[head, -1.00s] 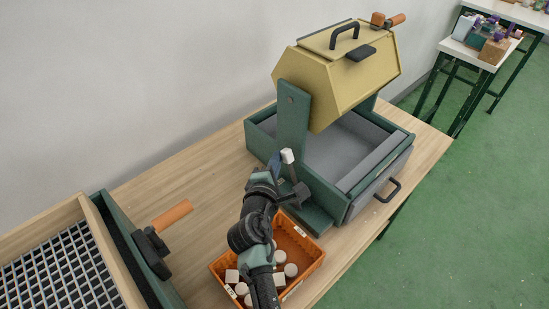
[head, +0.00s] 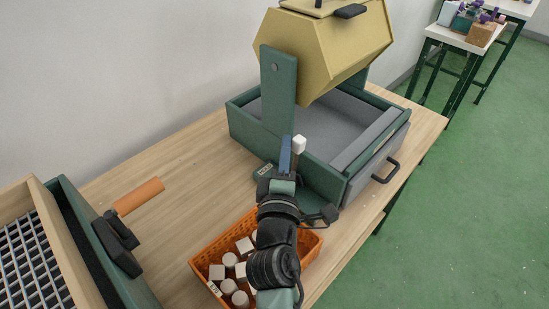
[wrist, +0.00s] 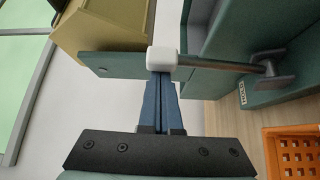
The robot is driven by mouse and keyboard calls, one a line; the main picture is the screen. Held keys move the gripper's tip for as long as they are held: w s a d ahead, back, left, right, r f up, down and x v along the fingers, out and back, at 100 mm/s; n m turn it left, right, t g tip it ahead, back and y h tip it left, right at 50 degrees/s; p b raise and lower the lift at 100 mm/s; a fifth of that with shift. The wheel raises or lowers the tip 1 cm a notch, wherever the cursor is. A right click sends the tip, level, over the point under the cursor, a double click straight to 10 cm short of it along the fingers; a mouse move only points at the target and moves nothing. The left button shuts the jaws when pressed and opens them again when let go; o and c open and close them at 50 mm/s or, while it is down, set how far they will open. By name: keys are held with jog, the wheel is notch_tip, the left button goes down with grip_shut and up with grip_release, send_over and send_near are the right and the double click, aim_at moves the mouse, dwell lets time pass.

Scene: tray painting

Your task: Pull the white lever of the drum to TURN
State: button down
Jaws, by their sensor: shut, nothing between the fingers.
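The drum (head: 325,50) is a yellow many-sided barrel on a green stand; it also shows in the wrist view (wrist: 105,25). Its lever has a white block-shaped knob (head: 299,144). In the wrist view the knob (wrist: 162,58) tops a thin metal rod running right to a bracket on the green frame. In the wrist view the fingertips (wrist: 161,80) meet the knob's edge.
A green bin with a grey drawer (head: 375,165) and dark handle stands under the drum. An orange basket (head: 207,248) of white pieces sits below my arm. At left is a grid tray (head: 62,262) beside a crank with an orange handle (head: 138,196). Bare wood lies between.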

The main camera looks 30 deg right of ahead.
jog(key=s+m+b, duration=0.1)
jog(key=b, duration=0.2)
jog(key=s+d+f+m+h+b, duration=0.1)
jog(key=b, duration=0.2)
jog(key=s+m+t+h+b, duration=0.1)
jog(key=b, duration=0.1)
jog(key=shift+s+d+f+b, duration=0.2)
jog(key=shift+s+f+b, duration=0.15)
jog(key=shift+s+b, duration=0.05)
jog(key=s+b, duration=0.1)
jog(key=s+m+b, duration=0.1)
jog(key=s+d+m+b, duration=0.1)
jog(key=b, duration=0.1)
jog(key=shift+f+t+h, duration=0.3)
jog(key=shift+h, duration=0.1)
jog(key=shift+d+f, duration=0.1)
jog(key=shift+d, duration=0.05)
jog(key=shift+a+b+v, duration=0.25)
jog(key=shift+b+v, duration=2.6)
jog(key=shift+v, duration=3.65)
